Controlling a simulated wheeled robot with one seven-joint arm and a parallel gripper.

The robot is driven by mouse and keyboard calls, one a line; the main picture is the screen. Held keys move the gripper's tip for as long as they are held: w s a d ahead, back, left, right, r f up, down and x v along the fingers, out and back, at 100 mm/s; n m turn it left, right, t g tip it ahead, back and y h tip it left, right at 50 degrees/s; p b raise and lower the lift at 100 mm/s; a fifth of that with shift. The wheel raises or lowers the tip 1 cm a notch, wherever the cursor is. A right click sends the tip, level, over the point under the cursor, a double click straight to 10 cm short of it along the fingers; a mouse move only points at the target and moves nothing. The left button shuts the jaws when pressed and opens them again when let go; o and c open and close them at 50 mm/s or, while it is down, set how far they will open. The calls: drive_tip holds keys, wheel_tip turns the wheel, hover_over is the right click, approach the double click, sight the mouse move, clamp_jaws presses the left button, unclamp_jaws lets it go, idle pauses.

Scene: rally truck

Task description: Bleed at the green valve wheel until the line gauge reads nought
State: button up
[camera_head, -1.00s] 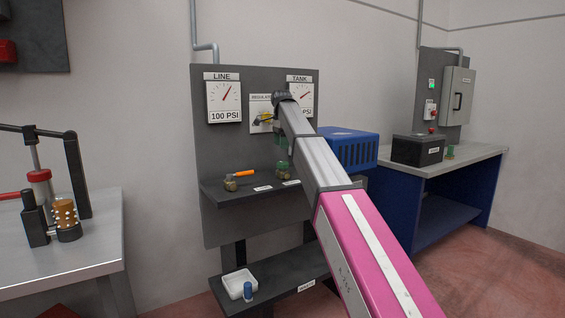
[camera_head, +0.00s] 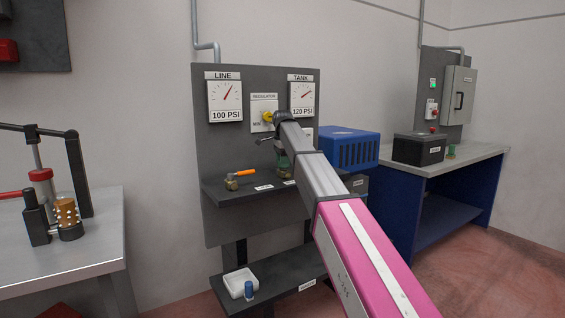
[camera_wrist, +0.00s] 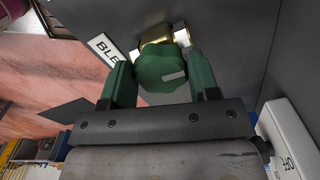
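The green valve wheel (camera_wrist: 162,66) sits on a brass fitting (camera_wrist: 160,35) in the wrist view, beside a label that starts "BLE". My gripper (camera_wrist: 160,72) has its two green fingers on either side of the wheel. The fingers are apart, with a narrow gap to the wheel; I see no clear grip. In the head view my arm largely hides my gripper, and green shows at the wheel's place (camera_head: 283,161). The line gauge (camera_head: 224,100) on the grey panel reads 100 PSI.
The tank gauge (camera_head: 301,98) reads 120 PSI. A yellow regulator knob (camera_head: 268,117) is above the shelf (camera_head: 225,196). A valve with an orange handle (camera_head: 245,172) stands left of my gripper. A blue box (camera_head: 348,147) is right of the panel.

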drive_tip(key=c, duration=0.3)
drive_tip(key=n, duration=0.6)
drive_tip(key=shift+s+d, duration=0.1)
drive_tip(key=n, duration=0.6)
drive_tip(key=shift+d+n, duration=0.1)
drive_tip(key=shift+n, duration=0.2)
drive_tip(key=n, duration=0.6)
drive_tip(key=shift+d, duration=0.15)
drive_tip(key=n, duration=0.6)
drive_tip(key=shift+d, duration=0.1)
drive_tip(key=shift+n, duration=0.3)
